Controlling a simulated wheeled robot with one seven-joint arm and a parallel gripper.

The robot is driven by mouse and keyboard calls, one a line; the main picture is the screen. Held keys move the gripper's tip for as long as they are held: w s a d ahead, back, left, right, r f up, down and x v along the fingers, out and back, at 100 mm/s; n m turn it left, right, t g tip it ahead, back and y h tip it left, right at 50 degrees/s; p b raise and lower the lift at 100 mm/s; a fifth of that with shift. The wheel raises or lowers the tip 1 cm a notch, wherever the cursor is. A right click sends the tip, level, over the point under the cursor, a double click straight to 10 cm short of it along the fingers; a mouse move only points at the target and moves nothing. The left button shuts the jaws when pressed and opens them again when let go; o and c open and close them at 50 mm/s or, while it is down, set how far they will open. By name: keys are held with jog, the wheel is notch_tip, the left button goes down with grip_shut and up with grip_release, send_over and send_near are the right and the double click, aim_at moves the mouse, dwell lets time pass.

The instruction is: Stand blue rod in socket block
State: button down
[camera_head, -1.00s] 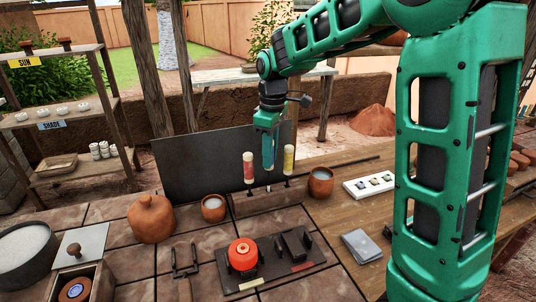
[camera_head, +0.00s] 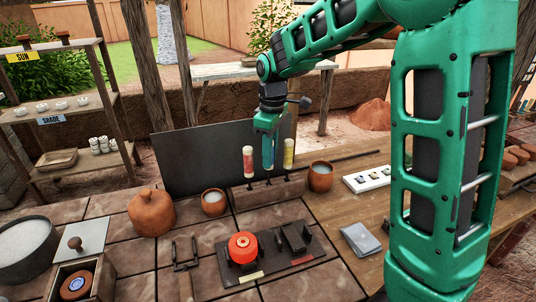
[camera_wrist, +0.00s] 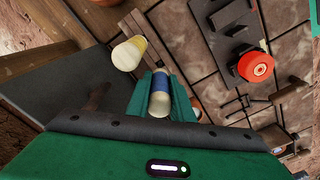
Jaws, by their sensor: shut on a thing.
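The blue rod (camera_head: 268,154) is upright in my gripper (camera_head: 267,135), which is shut on its upper part. The wooden socket block (camera_head: 266,195) stands on the tiled bench with dark pegs along its top. The rod's lower end is just above the middle peg; I cannot tell whether it touches. A red rod (camera_head: 249,162) stands to its left and a yellow rod (camera_head: 289,153) to its right, both at the block. In the wrist view the blue rod (camera_wrist: 160,92) sits between the green fingers, with the yellow rod (camera_wrist: 128,53) beside it.
A dark panel (camera_head: 190,160) stands behind the block. Clay cups (camera_head: 214,204) and (camera_head: 320,177) flank it. A dark plate with a red round part (camera_head: 243,247) lies in front. A round clay jar (camera_head: 151,212) is at the left, a white socket strip (camera_head: 366,181) at the right.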

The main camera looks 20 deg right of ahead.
jog(key=shift+f, duration=0.25)
dwell(0.3)
jog(key=c, duration=1.5)
grip_release()
jog(key=shift+r, duration=0.1)
